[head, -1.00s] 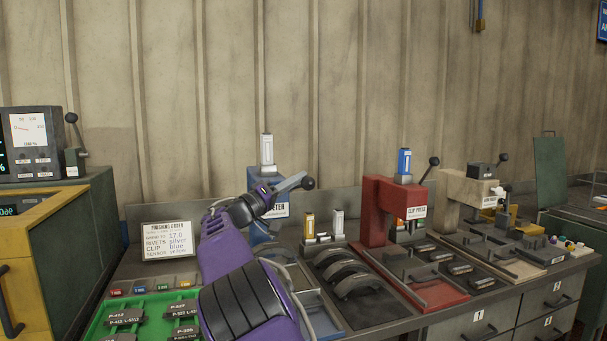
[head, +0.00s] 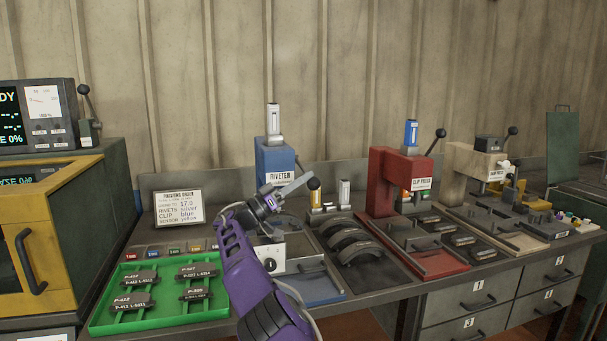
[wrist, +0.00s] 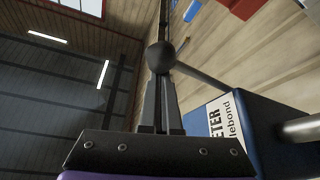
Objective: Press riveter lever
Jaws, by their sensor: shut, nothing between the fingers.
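The riveter (head: 275,154) is a blue machine with a white label and a silver rivet magazine (head: 274,120) on top. Its lever ends in a dark ball knob (head: 313,184), which sits slightly below the label's level at the right. My gripper (head: 299,180) is shut, with nothing held, and its fingertips are at the knob. In the wrist view the knob (wrist: 161,56) lies right at the tips of the closed fingers (wrist: 160,92). The lever rod (wrist: 203,84) runs from there toward the blue body. Whether the fingers touch the knob is hard to tell.
A red clip press (head: 384,185) stands to the right, with yellow and silver magazines (head: 315,193) between. Curved brake shoes (head: 353,242) lie in front. A green tray (head: 110,318) with parts and an order card (head: 179,206) are at the left.

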